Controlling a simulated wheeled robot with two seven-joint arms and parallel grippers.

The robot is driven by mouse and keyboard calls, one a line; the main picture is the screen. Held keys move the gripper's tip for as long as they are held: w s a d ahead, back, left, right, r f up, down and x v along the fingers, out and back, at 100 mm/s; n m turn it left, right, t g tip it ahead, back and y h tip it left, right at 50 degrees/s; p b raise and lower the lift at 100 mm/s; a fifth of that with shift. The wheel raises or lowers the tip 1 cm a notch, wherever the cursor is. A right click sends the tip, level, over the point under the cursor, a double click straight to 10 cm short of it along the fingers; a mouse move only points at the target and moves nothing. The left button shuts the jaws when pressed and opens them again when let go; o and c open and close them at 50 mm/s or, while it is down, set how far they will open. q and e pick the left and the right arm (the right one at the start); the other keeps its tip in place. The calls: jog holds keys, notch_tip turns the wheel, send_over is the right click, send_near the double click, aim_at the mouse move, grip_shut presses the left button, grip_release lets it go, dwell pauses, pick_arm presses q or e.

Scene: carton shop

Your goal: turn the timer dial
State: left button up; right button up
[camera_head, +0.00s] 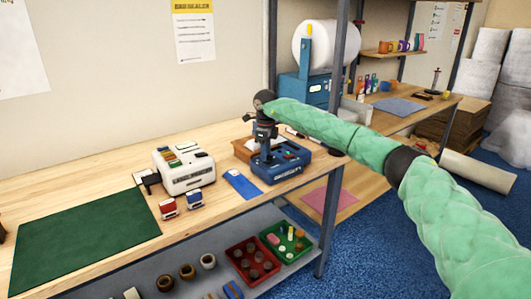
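A blue tabletop machine (287,174) with small coloured controls on its top sits near the front edge of the wooden workbench (110,183). The timer dial cannot be picked out at this size. My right arm, in a green padded sleeve, reaches in from the right and bends down at the wrist. My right gripper (264,154) points down over the left part of the blue machine and hides some of it. Whether its fingers are open, shut or touching the machine cannot be told. My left gripper is not in view.
Left of the machine are a blue flat piece (243,184), small red and blue stamps (168,208) and a white box-like device (184,169). A green mat (85,240) lies bare. A grey shelf post (334,180) stands close to my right arm. Red (240,274) and green trays are below.

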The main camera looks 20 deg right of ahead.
dwell(0.3)
notch_tip(320, 180, up, 8)
jog(key=shift+f+b, duration=0.2)
jog(key=shift+b, duration=0.65)
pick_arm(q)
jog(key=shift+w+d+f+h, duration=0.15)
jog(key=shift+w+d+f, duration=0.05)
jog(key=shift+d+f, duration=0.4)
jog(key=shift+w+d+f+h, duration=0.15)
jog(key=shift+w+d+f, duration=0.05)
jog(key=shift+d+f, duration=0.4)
